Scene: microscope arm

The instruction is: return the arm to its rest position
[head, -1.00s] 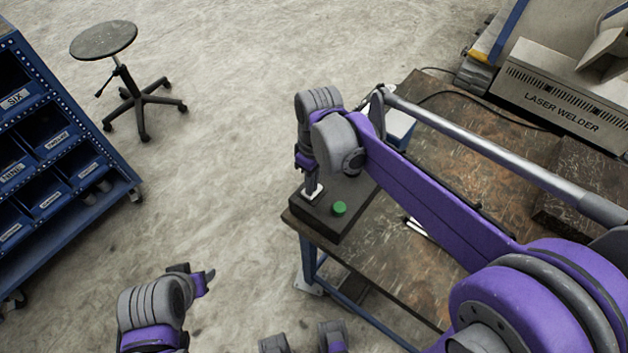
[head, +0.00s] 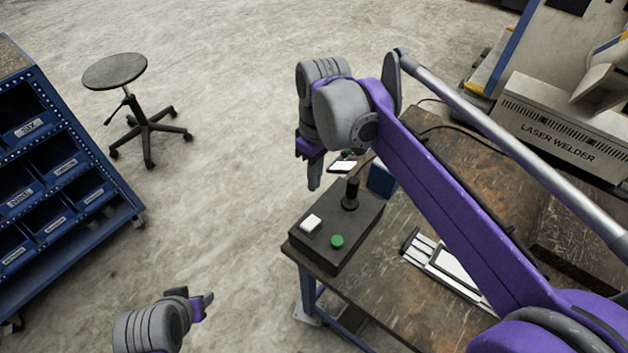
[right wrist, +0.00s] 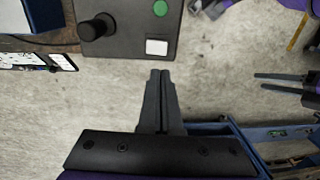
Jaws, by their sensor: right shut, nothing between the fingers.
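A dark control box (head: 350,238) sits on the table corner with a white button (head: 311,223), a green button (head: 337,241) and a black joystick (head: 351,194). No microscope arm can be made out. My right gripper (head: 314,187) is shut and empty, pointing down above and beyond the box, apart from it. In the right wrist view its fingers (right wrist: 160,73) end just short of the box edge by the white button (right wrist: 156,47). My left gripper (head: 204,304) is low at left, away from the box; its two fingers look apart in the right wrist view (right wrist: 280,83).
The worn table (head: 385,300) holds a white-and-grey flat item (head: 450,265) and a blue item (head: 381,180). A laser welder (head: 560,125) stands back right, a blue bin rack (head: 60,180) left, a stool (head: 115,70) behind. Floor between is clear.

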